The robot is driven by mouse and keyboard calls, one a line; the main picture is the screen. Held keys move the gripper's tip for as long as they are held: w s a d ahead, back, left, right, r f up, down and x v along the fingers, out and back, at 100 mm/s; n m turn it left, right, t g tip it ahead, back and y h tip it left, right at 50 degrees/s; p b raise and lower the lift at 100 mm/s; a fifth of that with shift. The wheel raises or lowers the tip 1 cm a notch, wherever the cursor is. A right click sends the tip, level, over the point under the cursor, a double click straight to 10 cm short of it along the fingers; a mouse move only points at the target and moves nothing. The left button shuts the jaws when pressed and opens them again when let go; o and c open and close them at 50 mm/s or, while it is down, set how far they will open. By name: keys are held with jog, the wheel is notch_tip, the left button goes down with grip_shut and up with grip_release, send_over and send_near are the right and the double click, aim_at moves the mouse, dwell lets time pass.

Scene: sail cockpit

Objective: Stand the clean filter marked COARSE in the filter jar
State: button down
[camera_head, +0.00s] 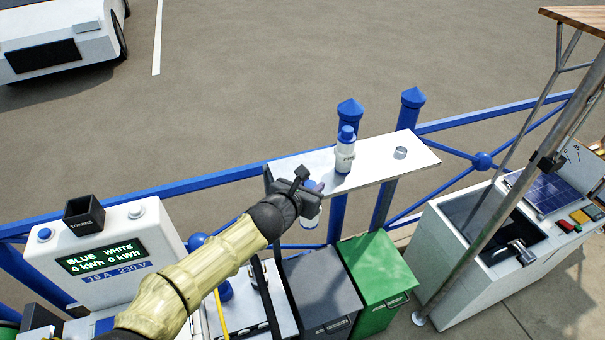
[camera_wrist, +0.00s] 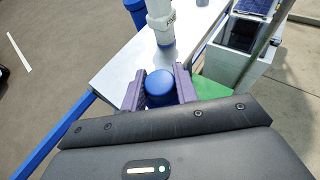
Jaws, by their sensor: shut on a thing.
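My gripper (camera_head: 313,187) is shut on a white cylinder with a blue cap (camera_wrist: 160,84), between its purple fingers in the wrist view. In the head view its white body (camera_head: 310,216) hangs below the gripper, at the near edge of the shelf. Any marking on it is hidden. Another white cylinder with a blue top (camera_head: 345,153) stands upright on the shelf, right of my gripper. Its dark lettering is too small to read surely; it also shows in the wrist view (camera_wrist: 160,22). A small grey round cup (camera_head: 400,153) stands further right; I cannot tell whether it is the filter jar.
The white shelf (camera_head: 416,162) is fixed along a blue railing with posts (camera_head: 412,112). Below are a grey bin (camera_head: 318,280) and a green bin (camera_head: 372,262). A meter box (camera_head: 110,240) stands left, a white sink unit (camera_head: 462,262) right. The shelf's right end is clear.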

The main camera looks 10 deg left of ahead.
jog(key=w+d+f, duration=0.3)
jog(key=d+f, duration=0.7)
jog(key=f, duration=0.1)
jog(key=w+d+f, duration=0.2)
jog(key=d, duration=1.1)
notch_tip(320, 180, down, 10)
jog(key=d+b, duration=0.2)
jog(key=b, duration=1)
jog(key=shift+w+f, duration=0.25)
jog(key=shift+w, duration=0.05)
